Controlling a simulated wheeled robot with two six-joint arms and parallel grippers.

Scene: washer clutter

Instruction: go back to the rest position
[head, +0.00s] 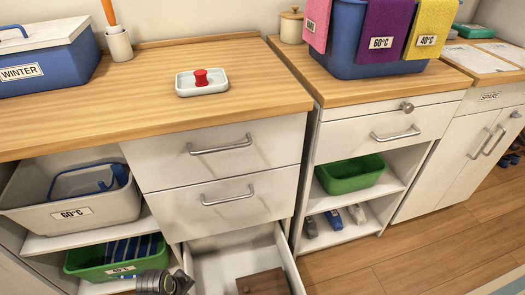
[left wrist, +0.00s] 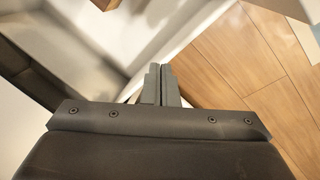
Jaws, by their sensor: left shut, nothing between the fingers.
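My left gripper (head: 184,281) shows at the bottom of the head view, low in front of the lower shelf and just left of the pulled-out bottom drawer (head: 205,270). In the left wrist view its two grey fingers (left wrist: 162,84) are together with nothing between them. A brown wooden piece (head: 265,284) lies in the drawer, partly cut off by the frame edge. My right gripper is in neither view.
A grey basket (head: 110,212) labelled 60°C stands above a green basket (head: 85,262) on the left shelves. A white dish (head: 217,87) with a red knob sits on the counter. A blue bin (head: 350,65) draped with cloths stands right. Wooden floor (head: 400,265) is clear at lower right.

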